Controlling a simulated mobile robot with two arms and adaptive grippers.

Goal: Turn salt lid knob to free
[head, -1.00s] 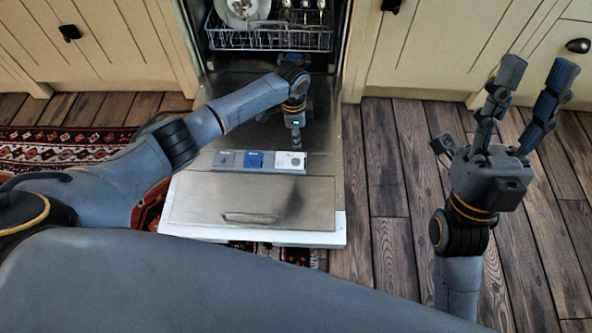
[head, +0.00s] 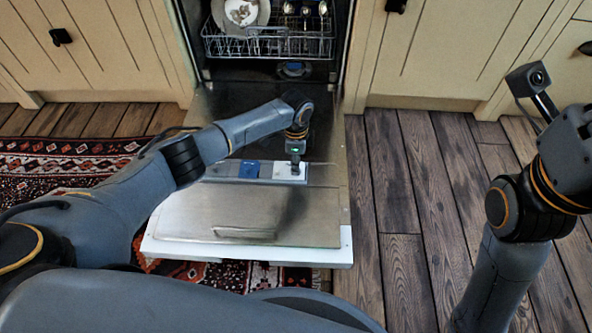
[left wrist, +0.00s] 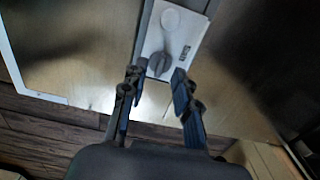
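The white salt lid panel (head: 284,174) is at the right end of the strip on the open dishwasher door. In the left wrist view its white face (left wrist: 193,27) carries a round grey knob (left wrist: 160,63). My left gripper (head: 295,168) is over this panel and hides part of it in the head view. In the left wrist view the left gripper (left wrist: 157,72) is open, one finger on each side of the knob, with gaps showing. Whether the tips are level with the knob is unclear. My right gripper's body (head: 568,155) is at the right edge; its fingers are out of frame.
A blue panel (head: 249,169) sits left of the white one. The open door (head: 200,228) lies flat over a patterned rug (head: 75,165). Behind it are the dishwasher rack (head: 265,46) and a plate (head: 240,12). The wooden floor (head: 385,190) at right is clear.

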